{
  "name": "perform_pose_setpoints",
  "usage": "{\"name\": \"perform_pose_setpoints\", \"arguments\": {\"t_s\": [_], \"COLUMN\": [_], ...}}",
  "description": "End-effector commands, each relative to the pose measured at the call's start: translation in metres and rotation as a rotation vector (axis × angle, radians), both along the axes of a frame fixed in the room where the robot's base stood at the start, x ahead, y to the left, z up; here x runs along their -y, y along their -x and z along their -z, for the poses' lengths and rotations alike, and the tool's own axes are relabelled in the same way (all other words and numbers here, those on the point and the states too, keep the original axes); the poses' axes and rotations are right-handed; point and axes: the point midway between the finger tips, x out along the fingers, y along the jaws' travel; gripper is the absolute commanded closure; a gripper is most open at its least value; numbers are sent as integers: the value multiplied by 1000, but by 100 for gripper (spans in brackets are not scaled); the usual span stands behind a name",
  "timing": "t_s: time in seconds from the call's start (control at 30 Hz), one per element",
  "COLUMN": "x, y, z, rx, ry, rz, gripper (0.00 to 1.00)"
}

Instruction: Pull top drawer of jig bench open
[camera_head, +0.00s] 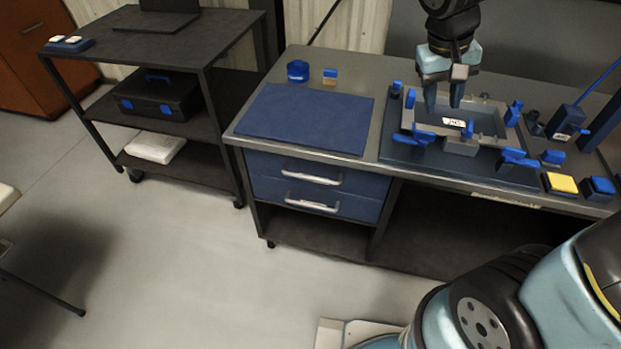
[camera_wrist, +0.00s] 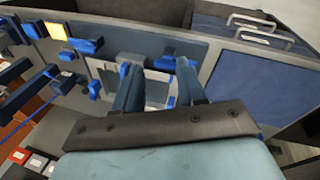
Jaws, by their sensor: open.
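The jig bench (camera_head: 418,70) has two blue drawers at its left front. The top drawer (camera_head: 262,163) looks shut, flush with the bench front, with a silver bar handle (camera_head: 312,173). The lower drawer (camera_head: 268,190) also looks shut, with its own silver handle (camera_head: 312,206). In the wrist view the handles (camera_wrist: 252,22) show at the top right. My gripper (camera_head: 443,105) is open and empty, pointing down over the grey jig tray, to the right of and above the drawers. It also shows in the wrist view (camera_wrist: 158,75).
A blue mat (camera_head: 307,118) lies on the bench above the drawers. A grey jig tray (camera_head: 490,118) with blue clamps, a yellow-topped block (camera_head: 562,184) and a blue block (camera_head: 600,188) are at right. A dark cart (camera_head: 190,50) stands left. Floor before the drawers is clear.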

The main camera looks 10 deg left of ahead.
Motion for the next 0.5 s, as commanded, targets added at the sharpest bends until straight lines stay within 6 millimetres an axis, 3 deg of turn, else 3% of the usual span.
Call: {"name": "perform_pose_setpoints", "arguments": {"t_s": [0.2,0.5], "x": [-45,-108], "y": [-20,-32], "z": [43,104], "rx": [-49,-45], "ry": [145,358], "rz": [-69,-175], "gripper": [60,60]}}
